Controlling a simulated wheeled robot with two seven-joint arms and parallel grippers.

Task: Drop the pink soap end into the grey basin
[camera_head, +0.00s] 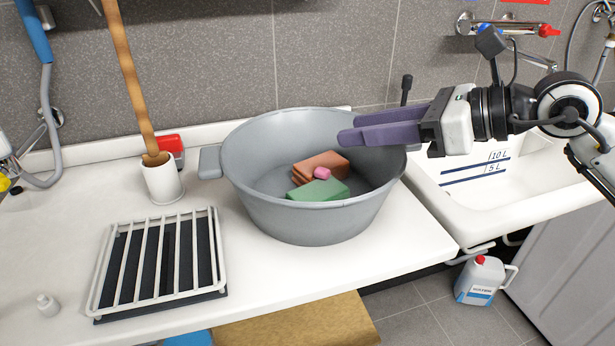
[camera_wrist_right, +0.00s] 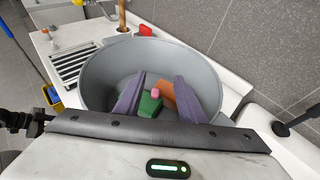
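The grey basin (camera_head: 303,222) stands on the white counter. Inside it lie an orange-brown block (camera_head: 312,167) and a green block (camera_head: 320,190). The small pink soap end (camera_head: 322,173) rests on or against these blocks inside the basin; it also shows in the right wrist view (camera_wrist_right: 155,93). My right gripper (camera_head: 346,137) is above the basin's right part, its purple fingers apart and empty. In the right wrist view the two fingers (camera_wrist_right: 157,97) are spread, with the soap end below and between them. My left gripper is not in view.
A white rack on a dark tray (camera_head: 160,258) lies left of the basin. A white cup (camera_head: 162,183) holds a wooden handle, with a red object (camera_head: 171,147) behind. A white sink (camera_head: 490,195) is at right. A white jug (camera_head: 480,281) stands on the floor.

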